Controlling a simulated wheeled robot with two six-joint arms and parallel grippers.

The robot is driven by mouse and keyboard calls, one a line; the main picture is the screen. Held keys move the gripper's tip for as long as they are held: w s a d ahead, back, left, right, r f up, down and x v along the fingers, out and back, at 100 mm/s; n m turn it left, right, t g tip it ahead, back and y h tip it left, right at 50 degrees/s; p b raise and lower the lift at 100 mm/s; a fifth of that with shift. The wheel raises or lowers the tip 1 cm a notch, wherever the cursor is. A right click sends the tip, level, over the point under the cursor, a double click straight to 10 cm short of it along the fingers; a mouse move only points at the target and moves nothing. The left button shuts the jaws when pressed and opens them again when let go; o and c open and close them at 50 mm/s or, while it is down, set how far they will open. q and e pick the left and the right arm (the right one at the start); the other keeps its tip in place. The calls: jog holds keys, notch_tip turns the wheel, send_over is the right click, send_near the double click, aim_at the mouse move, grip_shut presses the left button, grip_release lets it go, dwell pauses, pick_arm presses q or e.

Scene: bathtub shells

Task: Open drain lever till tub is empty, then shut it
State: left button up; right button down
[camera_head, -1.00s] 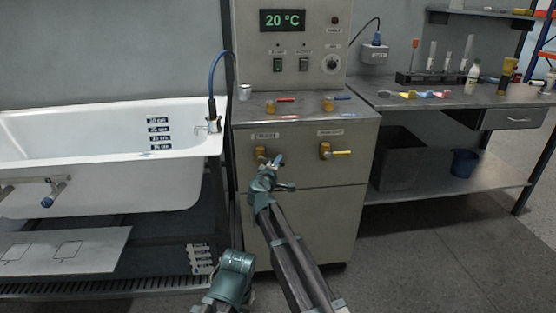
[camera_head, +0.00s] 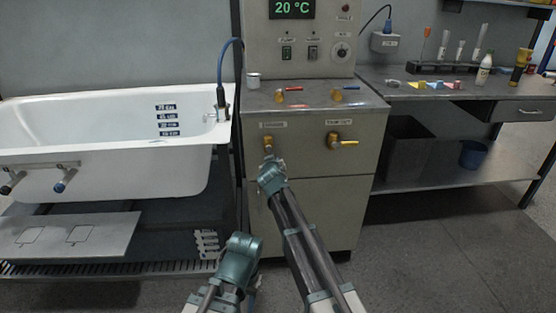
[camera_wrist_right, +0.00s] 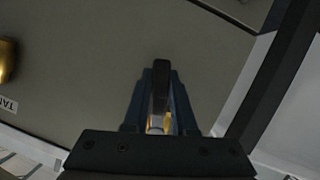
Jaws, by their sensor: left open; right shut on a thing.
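The drain lever's brass valve (camera_head: 268,142) is the left one of two on the cabinet front. My right gripper (camera_head: 272,165) is right below it in the head view and hides the handle. In the right wrist view my right gripper (camera_wrist_right: 160,105) is shut on the dark lever handle (camera_wrist_right: 161,75), with brass showing between the fingers. The white bathtub (camera_head: 100,185) stands at the left, with several dark level labels on its inner wall. I cannot make out any water in it. My left gripper (camera_head: 252,284) is low in front of the cabinet, small and partly hidden, open and away from the lever.
A workbench (camera_head: 440,92) with bottles and tubes is at the right. The floor at the lower right is clear.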

jog(key=shift+a+f+m+y, duration=0.2)
jog(key=shift+a+m+y, duration=0.75)
jog(key=shift+m, duration=0.35)
jog(key=shift+a, duration=0.1)
jog(key=c, duration=0.7)
grip_release()
jog(key=p+v, duration=0.5)
jog(key=v, duration=0.9)
jog(key=shift+w+r, duration=0.15)
